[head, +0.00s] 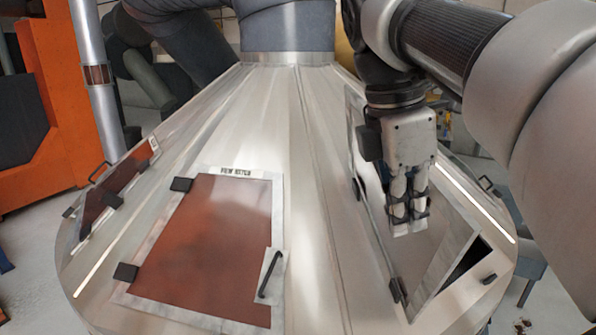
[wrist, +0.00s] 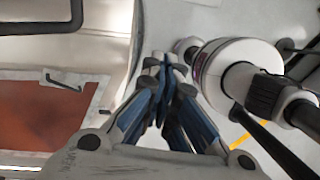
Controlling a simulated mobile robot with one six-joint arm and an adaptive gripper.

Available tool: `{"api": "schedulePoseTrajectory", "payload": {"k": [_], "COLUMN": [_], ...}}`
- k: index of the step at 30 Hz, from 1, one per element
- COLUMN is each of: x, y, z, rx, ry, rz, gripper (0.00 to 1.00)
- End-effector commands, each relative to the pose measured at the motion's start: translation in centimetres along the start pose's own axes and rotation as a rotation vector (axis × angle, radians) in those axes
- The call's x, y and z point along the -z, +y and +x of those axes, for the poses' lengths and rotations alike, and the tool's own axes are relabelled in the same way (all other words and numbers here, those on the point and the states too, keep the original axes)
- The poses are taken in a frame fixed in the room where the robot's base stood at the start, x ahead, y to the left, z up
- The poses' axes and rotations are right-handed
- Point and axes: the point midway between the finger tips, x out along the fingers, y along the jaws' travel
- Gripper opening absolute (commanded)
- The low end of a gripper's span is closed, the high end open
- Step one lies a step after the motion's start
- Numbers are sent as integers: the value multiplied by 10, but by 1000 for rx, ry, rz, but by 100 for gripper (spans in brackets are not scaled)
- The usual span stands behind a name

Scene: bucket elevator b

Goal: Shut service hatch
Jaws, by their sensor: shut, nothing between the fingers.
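The metal hatch panel (head: 405,258) is on the right face of the cone-shaped housing in the head view. It has dark hinges on its left side. It stands ajar, with a dark triangular gap (head: 466,262) at its lower right. My gripper (head: 408,228) points down in front of this panel and hides part of it. Its fingers are together and empty. I cannot tell whether the fingertips touch the panel. In the wrist view the blue-padded fingers of my gripper (wrist: 163,65) meet at their tips. I see no label on the right hatch.
A red-brown view hatch (head: 205,245) with a black handle (head: 270,273) is flat on the front face. Another red-brown hatch (head: 112,195) is on the left face. A grey pipe (head: 92,75) and an orange machine (head: 65,130) stand at left.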

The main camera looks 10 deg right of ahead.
Motion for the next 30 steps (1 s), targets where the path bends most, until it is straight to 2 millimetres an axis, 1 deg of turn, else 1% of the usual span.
{"api": "schedulePoseTrajectory", "payload": {"k": [1, 3, 5, 8, 11, 18, 22, 24, 27, 30], "x": [-3, -5, -5, -5, -5, -5, -6, -21, -34, -42], "y": [3, 4, 4, 3, 3, 2, 2, 3, 4, 4], "z": [-12, -16, -14, -4, 13, 65, 90, 84, 84, 84], "rx": [7, 13, 15, 18, 19, 19, 17, 14, 15, 15], "ry": [-3, -6, -7, -8, -8, -7, -7, -8, -7, -7], "rz": [-23, -47, -56, -58, -57, -56, -55, -49, -51, -53], "gripper": [0, 0, 0, 0, 0, 0, 0, 0, 0, 0]}}
